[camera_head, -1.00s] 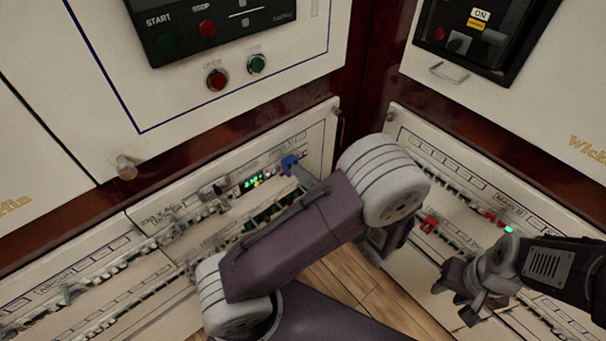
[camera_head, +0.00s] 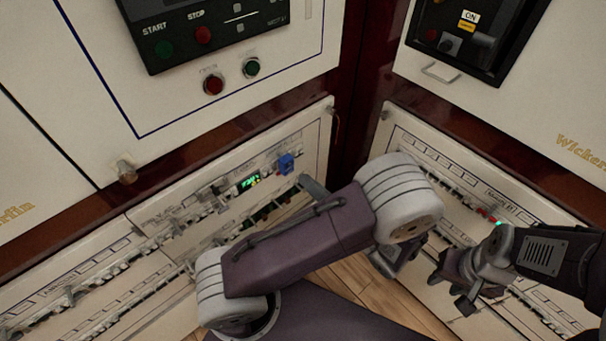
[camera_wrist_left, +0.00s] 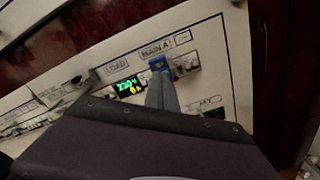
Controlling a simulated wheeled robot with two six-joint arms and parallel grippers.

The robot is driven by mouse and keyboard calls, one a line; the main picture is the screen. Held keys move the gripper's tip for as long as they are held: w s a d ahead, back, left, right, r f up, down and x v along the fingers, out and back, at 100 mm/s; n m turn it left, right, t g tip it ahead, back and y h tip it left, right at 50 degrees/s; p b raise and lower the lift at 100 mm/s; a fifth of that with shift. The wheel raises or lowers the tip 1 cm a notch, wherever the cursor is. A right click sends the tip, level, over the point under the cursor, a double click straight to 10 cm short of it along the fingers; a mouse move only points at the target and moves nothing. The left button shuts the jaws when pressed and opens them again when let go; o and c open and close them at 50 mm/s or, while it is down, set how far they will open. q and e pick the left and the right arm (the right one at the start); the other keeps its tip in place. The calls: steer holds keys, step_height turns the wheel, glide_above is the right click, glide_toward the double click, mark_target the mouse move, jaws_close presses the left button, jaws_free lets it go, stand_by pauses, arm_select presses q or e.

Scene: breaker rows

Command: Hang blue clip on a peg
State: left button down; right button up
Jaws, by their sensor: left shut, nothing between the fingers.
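The blue clip (camera_head: 286,164) sits on the breaker row of the left panel, to the right of the green-lit display. In the left wrist view the clip (camera_wrist_left: 158,64) is below the "MAIN A" label. My left gripper (camera_head: 309,184) is shut and empty, below and to the right of the clip in the head view. In the left wrist view its fingers (camera_wrist_left: 162,84) point at the clip and partly overlap it. My right gripper (camera_head: 452,290) looks open and empty in front of the right panel. I cannot make out a peg for certain.
The left breaker panel (camera_head: 110,252) carries rows of switches and a green display (camera_head: 248,183). A cabinet with red and green buttons (camera_head: 213,84) is above it. A right breaker panel (camera_head: 410,124) meets it near a corner. Wooden floor (camera_head: 390,300) shows between them.

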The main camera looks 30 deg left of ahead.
arm_select(q)
steer(key=p+v, duration=0.1)
steer(key=v, duration=0.6)
steer(key=shift+d+p, duration=0.25)
steer(key=shift+p, duration=0.15)
steer(key=shift+s+r, duration=0.1)
